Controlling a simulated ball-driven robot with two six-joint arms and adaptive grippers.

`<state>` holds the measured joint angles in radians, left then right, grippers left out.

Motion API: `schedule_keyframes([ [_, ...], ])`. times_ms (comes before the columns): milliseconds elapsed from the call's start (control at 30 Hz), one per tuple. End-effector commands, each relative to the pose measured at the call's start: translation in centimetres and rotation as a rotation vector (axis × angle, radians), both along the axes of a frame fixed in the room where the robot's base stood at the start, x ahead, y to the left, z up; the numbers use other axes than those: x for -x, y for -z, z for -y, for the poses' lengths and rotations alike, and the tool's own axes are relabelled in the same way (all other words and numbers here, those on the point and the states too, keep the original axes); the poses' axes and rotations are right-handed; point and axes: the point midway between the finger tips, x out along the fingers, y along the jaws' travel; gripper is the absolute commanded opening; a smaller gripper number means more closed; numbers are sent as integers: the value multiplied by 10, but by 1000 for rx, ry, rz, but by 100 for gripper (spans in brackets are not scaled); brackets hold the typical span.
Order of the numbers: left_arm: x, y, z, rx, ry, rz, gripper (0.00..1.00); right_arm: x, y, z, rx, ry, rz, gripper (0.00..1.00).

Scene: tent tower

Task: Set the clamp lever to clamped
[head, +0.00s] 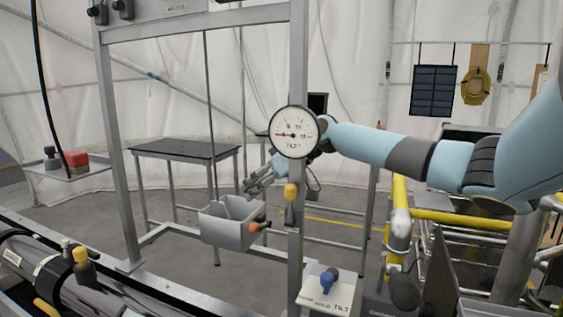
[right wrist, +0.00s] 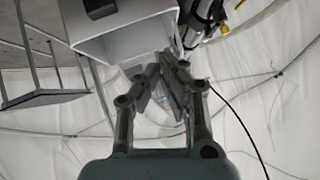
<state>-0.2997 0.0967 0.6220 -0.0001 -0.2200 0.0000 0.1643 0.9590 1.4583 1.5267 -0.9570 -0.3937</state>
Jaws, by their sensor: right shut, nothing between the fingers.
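A lever with a yellow knob (head: 291,192) is on the upright metal post, below the round dial gauge (head: 294,131). No label naming it the clamp lever is readable, and its setting cannot be told. My right gripper (head: 250,187) is left of the post, just above a grey open bin (head: 225,232). In the right wrist view the gripper (right wrist: 163,62) is shut and empty, with the bin (right wrist: 125,38) close to the fingertips at upper left. My left gripper is not in view.
An orange handle (head: 258,227) sticks out beside the bin. A dark-topped table (head: 185,149) is behind the frame. Yellow rails (head: 470,222) stand at right. A tube (head: 75,280) lies at lower left.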

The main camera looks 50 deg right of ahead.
Motion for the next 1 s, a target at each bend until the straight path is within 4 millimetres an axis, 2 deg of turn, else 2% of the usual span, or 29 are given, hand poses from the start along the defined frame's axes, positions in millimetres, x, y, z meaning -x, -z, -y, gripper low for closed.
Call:
schedule_keyframes([
  [100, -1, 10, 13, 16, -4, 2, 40, 16, -5, 10, 11, -3, -10, 0],
  [200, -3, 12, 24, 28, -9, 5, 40, 26, -14, 17, 11, -2, -9, 0],
  [267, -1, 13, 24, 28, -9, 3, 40, 32, -20, 20, 11, -3, -11, 0],
  [467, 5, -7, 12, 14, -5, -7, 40, 50, -42, 31, 7, -1, -14, 0],
  [500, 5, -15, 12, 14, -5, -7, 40, 53, -46, 32, 2, -2, -12, 0],
  [633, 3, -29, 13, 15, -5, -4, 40, 59, -52, 36, 1, -3, -9, 0],
  [1000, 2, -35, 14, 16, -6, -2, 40, 63, -52, 39, 3, 0, -5, 0],
])
